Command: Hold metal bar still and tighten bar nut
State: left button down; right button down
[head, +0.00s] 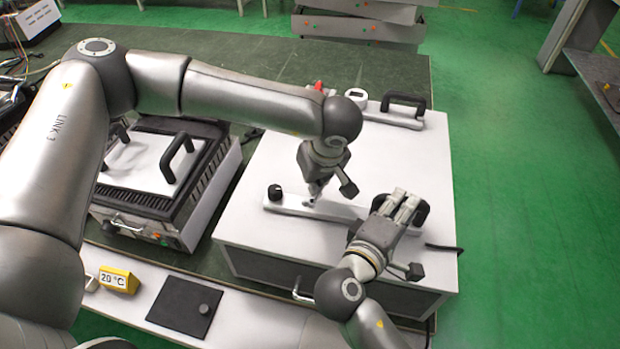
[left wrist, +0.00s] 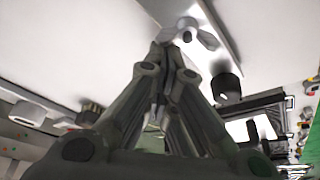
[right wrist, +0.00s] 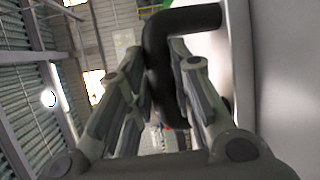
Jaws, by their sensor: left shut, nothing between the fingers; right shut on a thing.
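The near metal bar (head: 340,210) lies on the white box top, with a black knob (head: 275,192) at its left end and a black handle (head: 421,213) at its right. My right gripper (head: 408,203) is shut on the handle, whose black curve runs between its fingers in the right wrist view (right wrist: 157,60). My left gripper (head: 314,195) points down at the bar, shut and empty. In the left wrist view, its fingertips (left wrist: 167,48) are beside the silver winged bar nut (left wrist: 187,32) on the bar; whether they touch it I cannot tell.
A second bar (head: 392,119) with a black handle (head: 404,101) and a round dial (head: 357,96) lies at the back of the white box (head: 290,240). A grill-like unit (head: 145,160) stands left. A yellow 20 °C block (head: 118,279) and dark plate (head: 184,306) are in front.

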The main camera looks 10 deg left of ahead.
pick_arm(q)
jog(key=m, duration=0.2)
jog(key=d+m+h, duration=0.1)
jog(key=m, duration=0.2)
jog(key=shift+s+d+f+m+t+h, duration=0.1)
jog(key=shift+s+d+m+t+h, duration=0.1)
jog(key=shift+d+m+t+h, duration=0.15)
jog(key=m, duration=0.1)
jog(key=m+h, duration=0.1)
jog(key=m, duration=0.2)
jog(key=shift+s+d, duration=0.3)
jog(key=shift+d, duration=0.1)
jog(key=shift+s+d+m+h, duration=0.15)
jog(key=shift+m+h, duration=0.15)
jog(key=shift+m, duration=0.5)
jog(key=shift+s+d+m+h, duration=0.1)
jog(key=shift+m+h, duration=0.15)
jog(key=shift+m, duration=0.5)
jog(key=shift+s+d+f+m, duration=0.1)
jog(key=shift+s+m, duration=0.2)
jog(key=shift+s, duration=0.15)
jog(key=shift+s+d+m+h, duration=0.1)
jog(key=shift+s+m+h, duration=0.25)
jog(key=shift+m, duration=0.35)
jog(key=shift+s, duration=0.7)
dwell(1.7)
jog(key=shift+w, duration=0.1)
dwell(0.4)
